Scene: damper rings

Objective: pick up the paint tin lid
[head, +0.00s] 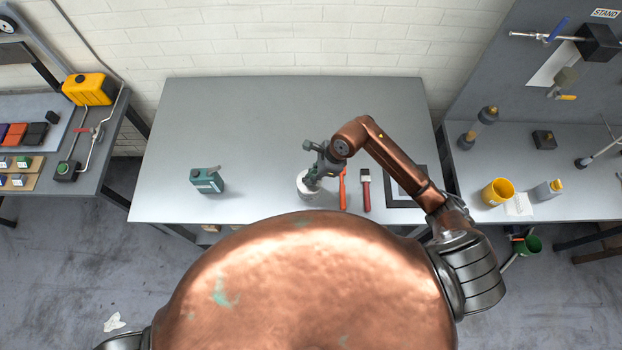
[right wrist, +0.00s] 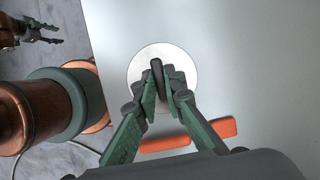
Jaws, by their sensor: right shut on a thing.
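The paint tin lid is a round white disc (right wrist: 138,68) with a dark upright bar handle (right wrist: 158,75) in the right wrist view. In the head view the white round tin (head: 304,190) stands near the table's front edge, partly covered by my right gripper. My right gripper (head: 313,178) comes down from above and is shut on the lid's handle; its green fingers (right wrist: 164,92) lie on either side of the bar. I cannot tell whether the lid touches the tin. My left gripper (right wrist: 40,32) shows small at the top left of the right wrist view, fingers apart and empty, away from the lid.
On the table (head: 250,120), an orange tool (head: 343,190) and a red-handled brush (head: 366,190) lie just right of the tin. A dark-framed sheet (head: 398,200) lies beyond them. The back of the table is clear.

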